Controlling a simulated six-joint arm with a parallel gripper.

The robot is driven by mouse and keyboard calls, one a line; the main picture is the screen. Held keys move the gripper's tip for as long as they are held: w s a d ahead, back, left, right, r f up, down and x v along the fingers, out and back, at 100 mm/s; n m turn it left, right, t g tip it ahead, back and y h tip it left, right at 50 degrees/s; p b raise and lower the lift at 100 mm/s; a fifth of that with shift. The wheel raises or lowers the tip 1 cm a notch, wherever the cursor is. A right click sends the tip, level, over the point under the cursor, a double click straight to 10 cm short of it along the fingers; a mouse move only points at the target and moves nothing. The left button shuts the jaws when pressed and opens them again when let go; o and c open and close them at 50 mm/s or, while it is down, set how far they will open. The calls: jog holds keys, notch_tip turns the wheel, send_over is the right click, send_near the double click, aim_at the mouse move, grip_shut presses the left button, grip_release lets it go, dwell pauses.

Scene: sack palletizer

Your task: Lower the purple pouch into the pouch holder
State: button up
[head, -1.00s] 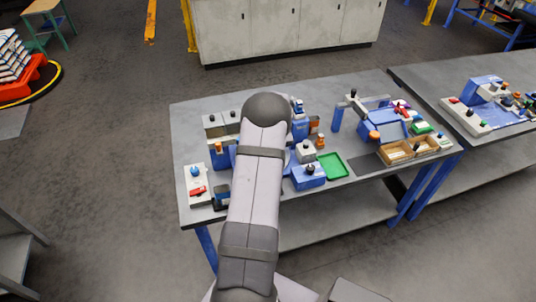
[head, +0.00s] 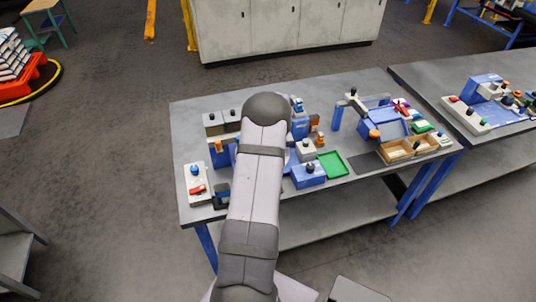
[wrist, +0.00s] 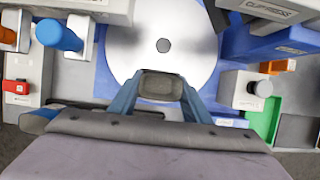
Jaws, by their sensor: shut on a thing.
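In the wrist view my gripper (wrist: 160,92) has two blue fingers shut on a small grey-brown block (wrist: 161,85). I cannot tell whether this block is part of the purple pouch, as no clear purple shows on it. It is in front of a large pale round disc (wrist: 150,45) with a dark centre hole; the gap between them cannot be judged. In the head view my arm hides the gripper and what it holds. A small purple and red item (head: 401,104) lies at the right of the table. I cannot make out which fixture is the pouch holder.
A blue cylinder (wrist: 60,36) and a red-buttoned box (wrist: 17,87) are left of the disc. Wooden bins (head: 397,153) stand farther right.

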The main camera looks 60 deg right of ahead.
jog(key=shift+f, duration=0.1)
dwell(0.3)
jog(key=o, duration=1.1)
jog(key=shift+o, duration=0.2)
jog(key=shift+r+p, duration=4.05)
jog(key=shift+p, duration=0.15)
